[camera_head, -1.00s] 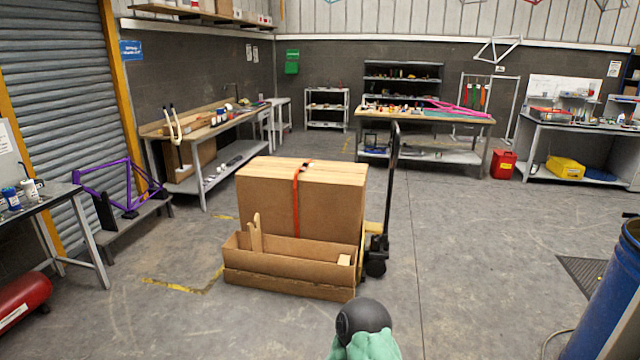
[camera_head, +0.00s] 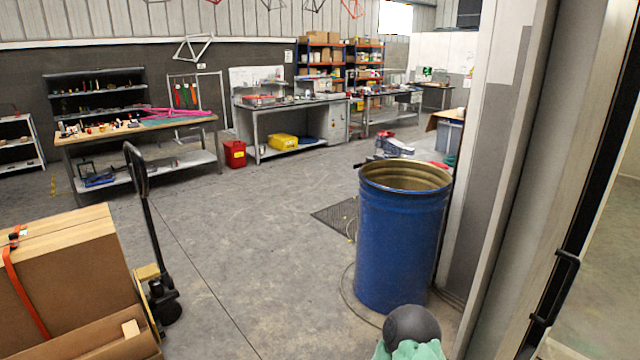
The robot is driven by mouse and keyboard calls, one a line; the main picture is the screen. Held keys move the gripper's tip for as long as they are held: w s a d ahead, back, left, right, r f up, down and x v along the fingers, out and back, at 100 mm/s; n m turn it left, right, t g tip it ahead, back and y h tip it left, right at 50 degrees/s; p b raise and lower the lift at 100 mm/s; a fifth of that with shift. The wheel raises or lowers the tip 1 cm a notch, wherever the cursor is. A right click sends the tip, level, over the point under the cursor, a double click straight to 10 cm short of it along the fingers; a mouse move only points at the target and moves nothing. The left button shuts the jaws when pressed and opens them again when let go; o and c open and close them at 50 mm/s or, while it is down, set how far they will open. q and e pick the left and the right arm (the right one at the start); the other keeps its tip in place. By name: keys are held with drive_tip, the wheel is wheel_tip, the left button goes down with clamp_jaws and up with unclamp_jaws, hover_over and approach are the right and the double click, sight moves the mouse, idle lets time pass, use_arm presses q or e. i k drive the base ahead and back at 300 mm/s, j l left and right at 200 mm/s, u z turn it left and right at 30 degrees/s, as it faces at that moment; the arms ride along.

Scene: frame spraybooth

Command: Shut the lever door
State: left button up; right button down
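At the right edge stands a pale upright panel with a dark edge strip, which may be the door (camera_head: 590,150). A black bar-shaped handle (camera_head: 556,290) is fixed along that strip, low on the right. Through the gap to its right a pale floor shows. Only part of the panel is in view, so I cannot tell how far it stands open. Neither my left nor my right gripper shows. A dark round part with green below it is at the bottom edge, and I cannot tell what it is.
A blue drum (camera_head: 401,240) stands left of the grey wall post (camera_head: 490,170). A pallet truck (camera_head: 150,220) with a large cardboard box (camera_head: 65,265) is at the left. Workbenches line the back. The floor between box and drum is clear.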

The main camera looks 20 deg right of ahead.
sight(578, 105)
drive_tip(key=i+j+z, duration=0.15)
drive_tip(key=z, duration=0.3)
drive_tip(key=i+j+z, duration=0.15)
drive_tip(key=z, duration=0.25)
drive_tip(key=i+j+z, duration=0.1)
drive_tip(key=j+z, duration=0.15)
drive_tip(key=z, duration=0.2)
drive_tip(key=j+z, duration=0.4)
drive_tip(key=i+j+z, duration=0.1)
drive_tip(key=z, duration=0.35)
drive_tip(key=j+z, duration=0.35)
drive_tip(key=j, duration=0.15)
drive_tip(key=j+z, duration=0.3)
drive_tip(key=j, duration=0.2)
